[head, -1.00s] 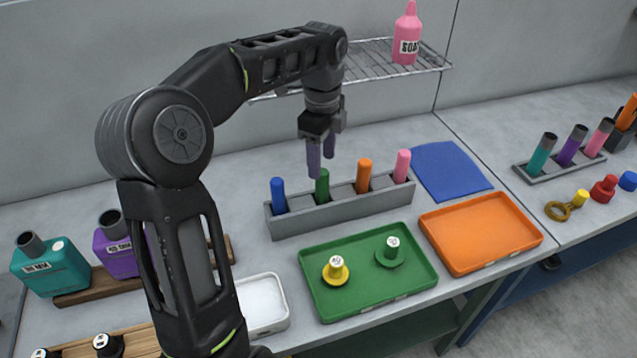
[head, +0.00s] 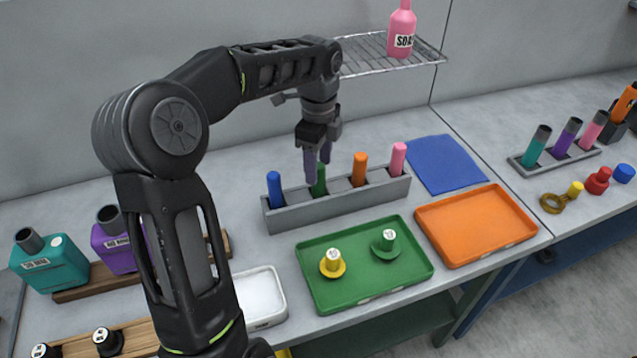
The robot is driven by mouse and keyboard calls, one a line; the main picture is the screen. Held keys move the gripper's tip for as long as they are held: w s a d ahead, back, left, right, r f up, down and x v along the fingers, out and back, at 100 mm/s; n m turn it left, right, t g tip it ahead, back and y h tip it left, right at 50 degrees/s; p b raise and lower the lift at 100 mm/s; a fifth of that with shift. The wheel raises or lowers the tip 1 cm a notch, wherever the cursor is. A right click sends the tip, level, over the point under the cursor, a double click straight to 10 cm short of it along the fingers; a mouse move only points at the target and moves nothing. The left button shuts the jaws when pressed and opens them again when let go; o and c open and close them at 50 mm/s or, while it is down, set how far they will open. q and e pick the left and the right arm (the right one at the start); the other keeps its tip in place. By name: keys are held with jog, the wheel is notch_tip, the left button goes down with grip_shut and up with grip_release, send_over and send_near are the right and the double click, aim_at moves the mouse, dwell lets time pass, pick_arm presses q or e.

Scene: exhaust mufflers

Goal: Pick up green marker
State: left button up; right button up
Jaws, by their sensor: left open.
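The green marker (head: 319,181) stands upright in a grey slotted rack (head: 340,202), between a blue marker (head: 275,190) and an orange marker (head: 359,169). A pink marker (head: 398,158) stands at the rack's right end. My left gripper (head: 318,167) points down with its fingers apart at the top of the green marker. One finger covers part of the marker's upper left side, and I cannot tell whether they touch. My right gripper is not in view.
A green tray (head: 350,290) with yellow and green pieces lies in front of the rack, with an orange tray (head: 490,228) to its right. A blue mat (head: 445,164) lies right of the rack. A wire shelf (head: 385,58) with a pink soap bottle (head: 401,33) hangs behind.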

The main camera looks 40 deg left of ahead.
aim_at(318, 190)
pick_arm(q)
notch_tip(318, 190, down, 5)
jog(key=shift+s+r+p, duration=0.15)
jog(key=shift+r+p, duration=0.05)
jog(key=shift+p, duration=0.2)
jog(key=shift+c, duration=0.4)
grip_shut()
